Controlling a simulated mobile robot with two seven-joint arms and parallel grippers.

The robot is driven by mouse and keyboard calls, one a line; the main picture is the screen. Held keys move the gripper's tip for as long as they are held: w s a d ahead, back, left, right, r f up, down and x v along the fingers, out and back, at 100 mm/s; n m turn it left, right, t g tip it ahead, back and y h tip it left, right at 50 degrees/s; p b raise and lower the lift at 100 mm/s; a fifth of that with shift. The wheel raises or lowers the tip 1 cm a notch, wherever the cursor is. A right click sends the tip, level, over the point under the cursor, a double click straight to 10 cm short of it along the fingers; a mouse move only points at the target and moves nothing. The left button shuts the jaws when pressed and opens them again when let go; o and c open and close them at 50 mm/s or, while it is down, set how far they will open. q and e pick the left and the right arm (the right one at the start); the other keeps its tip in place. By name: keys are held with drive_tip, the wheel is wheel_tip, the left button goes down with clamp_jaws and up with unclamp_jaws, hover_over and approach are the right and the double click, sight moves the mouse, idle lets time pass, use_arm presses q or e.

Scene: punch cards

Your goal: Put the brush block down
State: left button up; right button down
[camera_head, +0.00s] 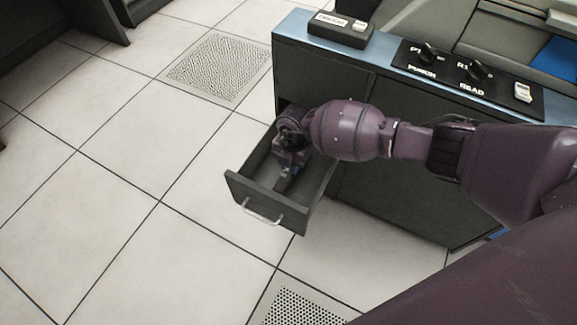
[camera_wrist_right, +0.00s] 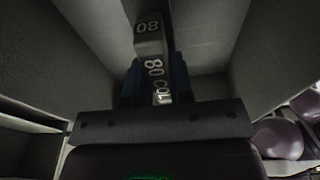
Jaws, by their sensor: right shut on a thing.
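The brush block (camera_wrist_right: 153,60) is a small grey block with white lettering, "80" on one face and "80 COL" on another. It shows in the right wrist view between the dark blue fingers of my right gripper (camera_wrist_right: 155,80), which is shut on it. In the head view my right gripper (camera_head: 287,178) reaches down into an open grey drawer (camera_head: 240,190). The block cannot be made out there, hidden by the gripper and arm. Whether the block touches the drawer floor, I cannot tell. My left gripper is in neither view.
The drawer walls stand close around my right gripper. The drawer juts from a dark cabinet (camera_head: 390,150) with a blue top edge. A small dark box (camera_head: 340,30) and a panel with PUNCH and READ knobs (camera_head: 478,70) sit on top. The tiled floor at left is clear.

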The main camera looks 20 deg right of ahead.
drive_tip(key=shift+s+f, duration=0.1)
drive_tip(key=shift+f, duration=0.95)
drive_tip(key=c, duration=1)
unclamp_jaws()
